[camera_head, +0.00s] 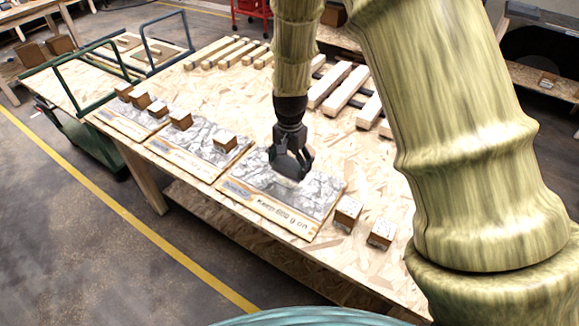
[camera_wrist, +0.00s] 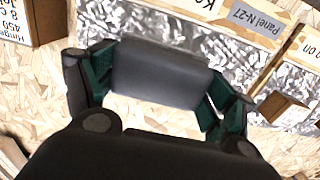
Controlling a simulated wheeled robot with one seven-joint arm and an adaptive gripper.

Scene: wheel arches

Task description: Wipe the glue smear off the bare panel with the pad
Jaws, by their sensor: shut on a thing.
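My gripper (camera_head: 291,160) is over the right-hand panel (camera_head: 262,195), which has a crinkled silver-grey face and a light wooden strip along its front edge. This panel carries no boxes. In the wrist view my gripper (camera_wrist: 155,90) is shut on a smooth dark grey pad (camera_wrist: 160,72), held between its green-lined fingers. The panel also shows behind the pad in the wrist view (camera_wrist: 130,20). I cannot tell whether the pad touches the panel. I cannot clearly pick out the glue smear against the mottled grey; the gripper and pad hide part of the face.
Two small boxes (camera_head: 347,213) (camera_head: 382,233) stand on the table right of the panel. The middle panel (camera_head: 200,150) and left panel (camera_head: 125,122) bear small brown boxes. Wooden bars (camera_head: 343,88) lie behind on the table. A green cart (camera_head: 95,150) stands at left.

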